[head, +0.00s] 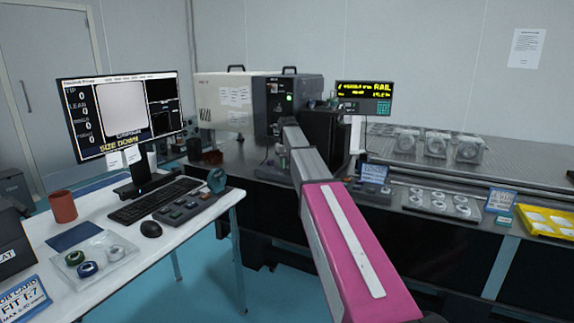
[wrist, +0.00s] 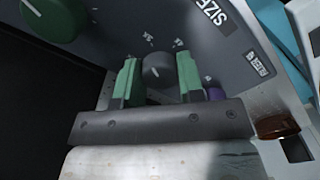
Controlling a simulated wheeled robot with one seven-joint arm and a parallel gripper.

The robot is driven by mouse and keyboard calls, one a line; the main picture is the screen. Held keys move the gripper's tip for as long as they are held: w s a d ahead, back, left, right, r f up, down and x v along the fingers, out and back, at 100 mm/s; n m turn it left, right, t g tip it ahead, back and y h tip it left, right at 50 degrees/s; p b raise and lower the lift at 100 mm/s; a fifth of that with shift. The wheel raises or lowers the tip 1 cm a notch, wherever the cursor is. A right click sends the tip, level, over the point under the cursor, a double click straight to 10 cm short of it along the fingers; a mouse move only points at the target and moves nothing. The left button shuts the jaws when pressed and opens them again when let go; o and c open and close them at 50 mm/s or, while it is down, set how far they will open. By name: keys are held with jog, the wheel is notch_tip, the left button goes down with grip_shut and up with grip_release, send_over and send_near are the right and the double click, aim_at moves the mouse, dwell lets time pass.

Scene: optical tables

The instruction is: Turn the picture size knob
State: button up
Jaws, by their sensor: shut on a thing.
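The picture size knob (wrist: 157,73) is a dark grey round knob with a pale pointer line, on a dark panel in the wrist view. A label reading "SIZE" (wrist: 211,11) is on the panel above and to its right. My gripper (wrist: 157,63) has its two green fingers on either side of the knob, shut on it. In the head view my arm reaches to the dark-fronted instrument (head: 281,98) at the back, and the knob and fingertips are too small to make out. The monitor (head: 124,112) shows a pale rounded picture and the words "SIZE DOWN".
A larger green knob (wrist: 52,16) is at the panel's upper left in the wrist view. In the head view the white desk (head: 188,232) with keyboard (head: 155,199) is at the left, and the optical table (head: 522,163) at the right.

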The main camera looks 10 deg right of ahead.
aim_at(287, 163)
dwell(0.3)
jog(key=o, duration=0.9)
notch_tip(287, 163, up, 11)
jog(key=shift+f, duration=0.1)
jog(key=shift+s, duration=0.1)
